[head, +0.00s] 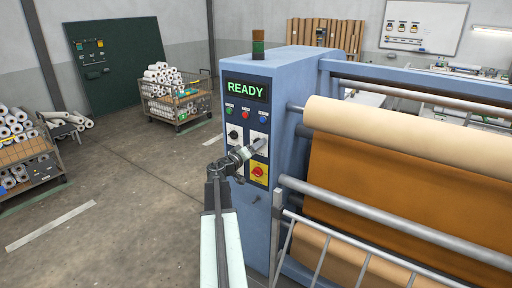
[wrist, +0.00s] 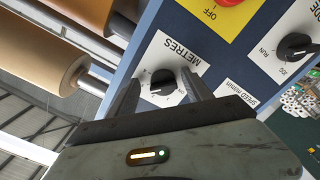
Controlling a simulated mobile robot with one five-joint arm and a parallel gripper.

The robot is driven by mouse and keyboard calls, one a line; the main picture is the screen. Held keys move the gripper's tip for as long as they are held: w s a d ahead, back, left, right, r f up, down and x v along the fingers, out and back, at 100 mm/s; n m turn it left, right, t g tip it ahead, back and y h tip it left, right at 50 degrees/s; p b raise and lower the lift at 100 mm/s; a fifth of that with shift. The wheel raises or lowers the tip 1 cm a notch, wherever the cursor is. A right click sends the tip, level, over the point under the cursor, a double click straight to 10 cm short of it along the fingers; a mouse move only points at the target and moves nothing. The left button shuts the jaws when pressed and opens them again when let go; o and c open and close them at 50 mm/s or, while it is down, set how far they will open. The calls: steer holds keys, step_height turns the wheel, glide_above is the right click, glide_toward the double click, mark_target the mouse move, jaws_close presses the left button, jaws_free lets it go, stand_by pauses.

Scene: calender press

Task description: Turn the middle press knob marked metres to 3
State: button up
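The metres knob (wrist: 163,82) is a small black knob on a white plate lettered METRES (wrist: 178,50), on the press's blue panel. A pale mark shows on the knob, but the scale figures are too small to read. My gripper (wrist: 161,80) is open, with one finger on each side of the knob. I see no clear contact between fingers and knob. In the head view my gripper (head: 257,146) is at the panel's right-hand white plate and covers most of the knob there.
A run/jog knob (wrist: 297,46) and a red knob on a yellow OFF plate (wrist: 212,20) are close by. A SPEED M/MIN plate (wrist: 238,94) is partly hidden by my gripper. The display (head: 246,88) reads READY. Rollers (head: 400,140) stand right of the panel.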

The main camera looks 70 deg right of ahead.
steer(key=shift+w, duration=0.1)
steer(key=shift+a, duration=0.1)
steer(key=v, duration=0.7)
steer(key=shift+w+a, duration=0.15)
steer(key=shift+a, duration=0.15)
